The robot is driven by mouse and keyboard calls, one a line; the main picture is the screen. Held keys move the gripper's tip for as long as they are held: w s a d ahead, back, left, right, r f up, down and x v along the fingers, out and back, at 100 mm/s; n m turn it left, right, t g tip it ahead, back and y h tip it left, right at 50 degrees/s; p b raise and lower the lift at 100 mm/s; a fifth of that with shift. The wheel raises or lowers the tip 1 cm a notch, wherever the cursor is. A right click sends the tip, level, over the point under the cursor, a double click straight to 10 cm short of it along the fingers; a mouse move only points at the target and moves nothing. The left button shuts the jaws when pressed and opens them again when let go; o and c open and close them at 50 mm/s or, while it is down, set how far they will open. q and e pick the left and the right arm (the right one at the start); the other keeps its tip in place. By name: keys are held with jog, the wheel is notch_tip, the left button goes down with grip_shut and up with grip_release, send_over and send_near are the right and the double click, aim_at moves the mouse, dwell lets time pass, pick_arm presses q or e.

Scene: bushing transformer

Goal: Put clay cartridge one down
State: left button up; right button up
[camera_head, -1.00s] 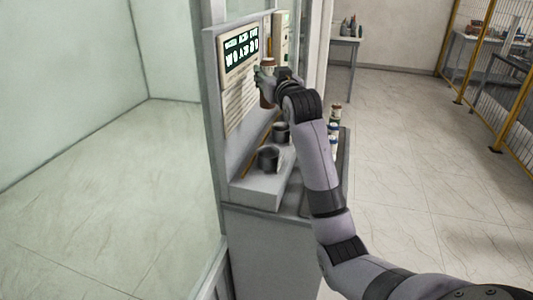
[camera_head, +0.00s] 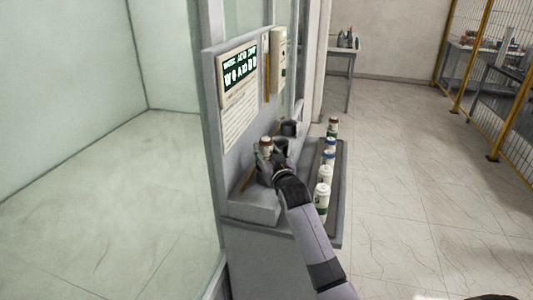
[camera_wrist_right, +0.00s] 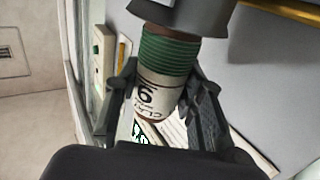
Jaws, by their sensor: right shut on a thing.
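My right gripper (camera_head: 265,168) is shut around a cartridge (camera_head: 266,147) low over the grey ledge beside the wall panel. In the right wrist view the cartridge (camera_wrist_right: 160,92) has a white label with black marks, a ribbed green band and a brown end. That brown end meets a dark cup (camera_wrist_right: 182,14) at the top of the picture, and the cup's edge hides its tip. I cannot tell how deep it sits. In the head view another dark cup (camera_head: 289,128) stands farther back on the ledge. My left gripper is not in view.
Several white and dark cartridges (camera_head: 323,196) stand in a row on a dark tray (camera_head: 337,190) right of my arm. The wall panel (camera_head: 240,80) with a sign rises directly left of the ledge. Open floor lies to the right.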

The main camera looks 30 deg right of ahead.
jog(key=shift+f, duration=0.3)
jog(key=shift+f, duration=0.1)
jog(key=o, duration=1.3)
jog(key=shift+s+a, duration=0.1)
jog(key=shift+s, duration=0.1)
jog(key=b+v, duration=0.1)
jog(key=v, duration=0.9)
jog(key=shift+s+b, duration=0.2)
jog(key=shift+b, duration=0.2)
jog(key=shift+s+a, duration=0.15)
jog(key=shift+s, duration=0.45)
